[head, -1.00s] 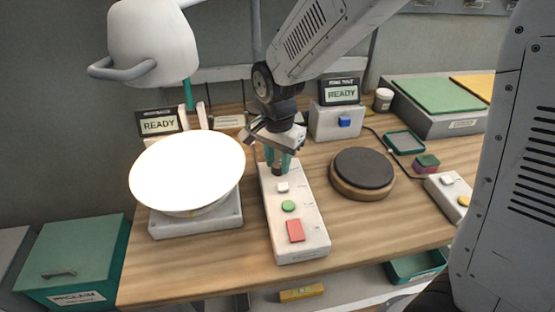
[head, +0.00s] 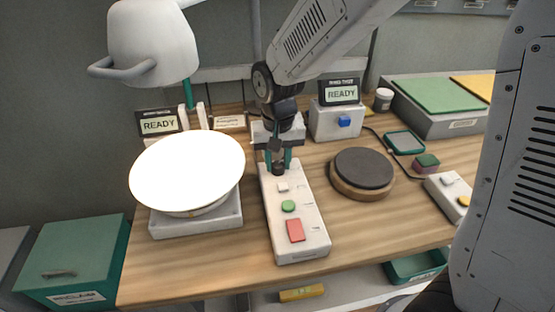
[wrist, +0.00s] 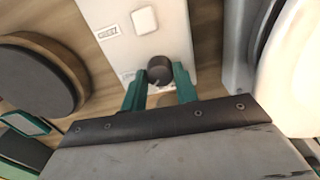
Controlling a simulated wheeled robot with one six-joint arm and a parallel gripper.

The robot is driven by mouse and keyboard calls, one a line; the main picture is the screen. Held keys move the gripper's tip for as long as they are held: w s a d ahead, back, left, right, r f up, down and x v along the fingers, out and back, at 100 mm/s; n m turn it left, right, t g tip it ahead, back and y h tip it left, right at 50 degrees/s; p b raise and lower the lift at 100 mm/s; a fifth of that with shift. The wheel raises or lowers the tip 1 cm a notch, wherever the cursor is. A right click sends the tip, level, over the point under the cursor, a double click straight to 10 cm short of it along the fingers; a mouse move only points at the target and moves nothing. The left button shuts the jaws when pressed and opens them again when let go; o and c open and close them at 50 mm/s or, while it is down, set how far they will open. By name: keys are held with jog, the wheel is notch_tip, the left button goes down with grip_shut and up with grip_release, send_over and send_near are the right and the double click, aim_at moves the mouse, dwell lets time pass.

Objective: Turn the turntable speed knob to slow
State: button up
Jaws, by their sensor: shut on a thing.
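The dark round speed knob (head: 279,168) is at the far end of the white control box (head: 312,243), behind a white button, a green button (head: 289,206) and a red button (head: 296,230). My gripper (head: 279,160) points down over it, with its teal fingers on either side. In the wrist view my gripper (wrist: 160,88) is shut on the knob (wrist: 159,69), which has a light pointer line on its top. The speed marks around the knob are too small or hidden to read.
A bright white plate (head: 187,172) rests on a stand left of the box. A dark round turntable (head: 363,169) stands on the right. Two displays reading READY (head: 159,124) are at the back. A lamp (head: 152,42) hangs at upper left.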

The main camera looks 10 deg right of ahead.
aim_at(278, 164)
jog(key=n, duration=0.4)
jog(key=shift+n, duration=0.3)
jog(key=n, duration=0.4)
jog(key=shift+n, duration=0.3)
jog(key=o, duration=1)
jog(key=shift+c, duration=0.2)
notch_tip(278, 164, up, 8)
jog(key=shift+f, duration=0.1)
